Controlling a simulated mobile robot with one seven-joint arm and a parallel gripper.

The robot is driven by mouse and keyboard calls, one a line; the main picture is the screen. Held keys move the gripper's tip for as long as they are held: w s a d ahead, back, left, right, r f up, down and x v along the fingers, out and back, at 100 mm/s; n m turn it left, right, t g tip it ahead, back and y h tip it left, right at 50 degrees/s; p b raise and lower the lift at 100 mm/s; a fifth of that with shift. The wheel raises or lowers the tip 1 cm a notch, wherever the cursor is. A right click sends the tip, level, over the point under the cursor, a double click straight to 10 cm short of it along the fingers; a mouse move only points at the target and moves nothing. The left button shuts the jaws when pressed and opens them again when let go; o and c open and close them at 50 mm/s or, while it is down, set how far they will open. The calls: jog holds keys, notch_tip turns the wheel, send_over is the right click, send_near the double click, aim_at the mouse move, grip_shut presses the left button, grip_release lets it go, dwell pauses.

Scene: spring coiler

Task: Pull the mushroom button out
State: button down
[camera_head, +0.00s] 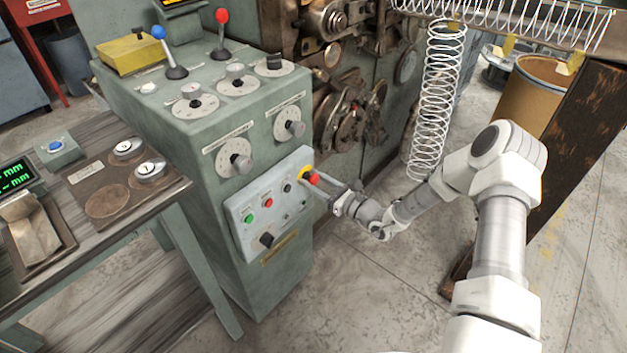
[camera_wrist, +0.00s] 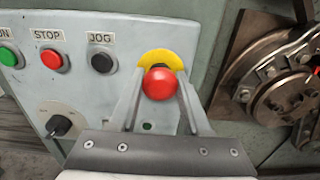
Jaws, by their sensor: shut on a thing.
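The red mushroom button (camera_head: 313,178) sits at the upper right of the grey control panel (camera_head: 240,222), with a yellow disc (camera_head: 306,171) behind it. In the wrist view the red button (camera_wrist: 160,84) stands out between my two fingers, in front of the yellow disc (camera_wrist: 158,60). My gripper (camera_head: 322,182) reaches the panel from the right. In the wrist view my gripper (camera_wrist: 160,85) has one finger on each side of the button and is shut on it. The button's stem is hidden behind its red head.
Left of the button are a black JOG button (camera_wrist: 103,62), a red STOP button (camera_wrist: 52,59) and a green button (camera_wrist: 8,57). A black rotary knob (camera_wrist: 60,125) is below. Machine parts (camera_wrist: 285,90) stand to the right. A hanging coil spring (camera_head: 432,100) is behind my arm.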

jog(key=shift+d, duration=0.1)
dwell(0.7)
jog(key=shift+s+d+p, duration=0.3)
jog(key=shift+p, duration=0.1)
jog(key=shift+c, duration=1.8)
grip_release()
jog(key=p+v, duration=0.2)
jog(key=v, duration=1.5)
jog(key=shift+s+d, duration=0.2)
